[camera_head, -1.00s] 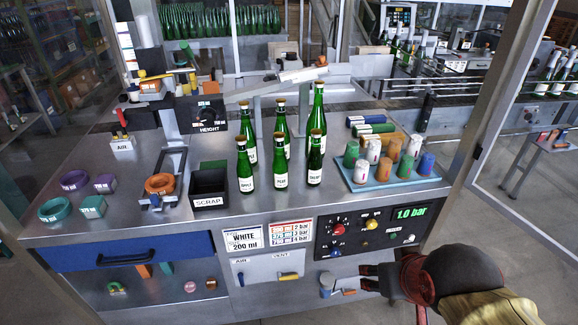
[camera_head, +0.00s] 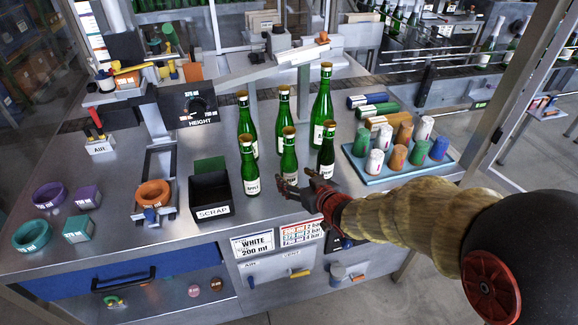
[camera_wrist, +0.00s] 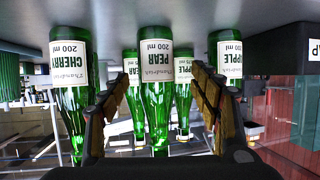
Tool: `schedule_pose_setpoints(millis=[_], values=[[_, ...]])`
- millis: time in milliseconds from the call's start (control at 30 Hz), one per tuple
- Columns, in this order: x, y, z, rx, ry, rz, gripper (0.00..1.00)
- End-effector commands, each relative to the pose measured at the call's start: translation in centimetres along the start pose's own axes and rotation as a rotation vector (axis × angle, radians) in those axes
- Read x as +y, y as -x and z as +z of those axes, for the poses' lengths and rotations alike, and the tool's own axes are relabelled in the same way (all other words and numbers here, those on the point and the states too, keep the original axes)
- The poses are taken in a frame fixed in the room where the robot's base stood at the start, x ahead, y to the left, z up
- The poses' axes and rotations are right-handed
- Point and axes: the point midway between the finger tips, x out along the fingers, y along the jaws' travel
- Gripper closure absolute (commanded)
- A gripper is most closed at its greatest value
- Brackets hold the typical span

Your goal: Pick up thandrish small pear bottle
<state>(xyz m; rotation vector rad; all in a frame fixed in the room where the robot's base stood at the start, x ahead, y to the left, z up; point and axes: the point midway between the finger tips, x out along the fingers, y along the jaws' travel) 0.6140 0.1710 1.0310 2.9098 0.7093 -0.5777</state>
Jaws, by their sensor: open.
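The small pear bottle (camera_head: 288,160), green with a white label, stands upright at the middle of the front row on the steel bench. In the wrist view, which is upside down, its PEAR 200 ml label (camera_wrist: 155,62) shows between my fingers. My gripper (camera_head: 298,180) is open, at the front of this bottle, with one finger on each side in the wrist view (camera_wrist: 160,85). I cannot tell whether they touch it. The small apple bottle (camera_head: 249,168) stands to the left and the small cherry bottle (camera_head: 326,155) to the right, close by.
Taller green bottles (camera_head: 321,105) stand behind the front row. A black scrap bin (camera_head: 211,194) is at the left. A blue tray (camera_head: 400,172) of coloured capsules lies at the right. The height gauge (camera_head: 190,105) stands behind left.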

Motion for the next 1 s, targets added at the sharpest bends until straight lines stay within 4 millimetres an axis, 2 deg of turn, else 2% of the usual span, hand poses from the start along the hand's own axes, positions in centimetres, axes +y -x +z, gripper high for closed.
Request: schedule_pose_setpoints(millis=[467,767,1000], values=[[0.6,-5.7,0.4,-0.001,0.000,0.002,0.37],[0.6,-6.0,0.2,-0.001,0.000,0.002,0.38],[0.6,-5.9,0.2,-0.001,0.000,0.002,0.51]])
